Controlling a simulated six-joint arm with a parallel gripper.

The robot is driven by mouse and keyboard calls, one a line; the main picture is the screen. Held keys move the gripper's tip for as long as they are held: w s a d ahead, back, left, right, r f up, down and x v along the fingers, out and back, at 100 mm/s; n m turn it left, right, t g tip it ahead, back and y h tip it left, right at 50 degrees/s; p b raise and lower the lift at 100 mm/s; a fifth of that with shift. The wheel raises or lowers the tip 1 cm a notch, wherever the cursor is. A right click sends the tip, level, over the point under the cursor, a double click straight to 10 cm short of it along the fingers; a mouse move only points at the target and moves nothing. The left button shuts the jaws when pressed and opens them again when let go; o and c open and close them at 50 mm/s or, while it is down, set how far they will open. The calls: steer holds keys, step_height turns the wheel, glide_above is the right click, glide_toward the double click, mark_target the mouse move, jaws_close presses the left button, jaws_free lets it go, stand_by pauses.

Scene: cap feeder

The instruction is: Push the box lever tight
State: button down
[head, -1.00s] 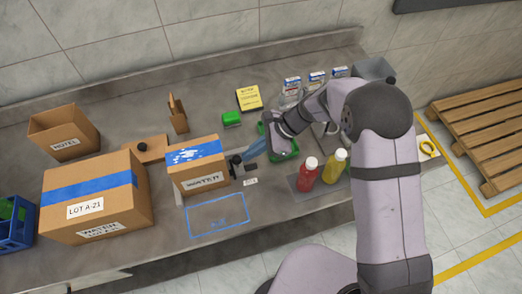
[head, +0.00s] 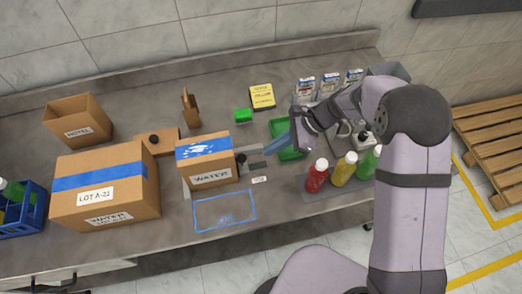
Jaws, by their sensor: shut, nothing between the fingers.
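The WATER box (head: 209,179), brown with blue tape across its top, stands upright on the bench. A dark lever with a round black knob (head: 241,158) is at the box's right side, close against it as far as I can tell. My gripper (head: 266,151) is to the right of the lever, its blue fingers shut and empty, pointing left toward it. A gap shows between the fingertips and the knob. The lever's base is small and partly unclear, so I cannot tell how tight it sits.
A larger LOT A-21 box (head: 105,190) stands left of the WATER box. A blue outlined rectangle (head: 224,210) lies in front. Red (head: 317,177) and yellow (head: 344,170) bottles stand right.

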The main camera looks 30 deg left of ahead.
steer(key=b+v, duration=0.2)
steer(key=v, duration=0.6)
steer(key=s+d+r+n+t+h+p, duration=0.1)
steer(key=s+d+r+n+h+p, duration=0.1)
steer(key=d, duration=0.8)
steer(key=s+d+r+n+t+h+p, duration=0.2)
steer(key=s+d+r+n+p, duration=0.1)
steer(key=d, duration=0.8)
steer(key=s+d+r+n+t+h+p, duration=0.1)
steer(key=s+d+n+p, duration=0.3)
steer(key=d, duration=0.7)
steer(key=shift+s+r+n+h, duration=0.8)
steer(key=shift+s+r+n, duration=0.05)
steer(key=shift+s+n, duration=0.25)
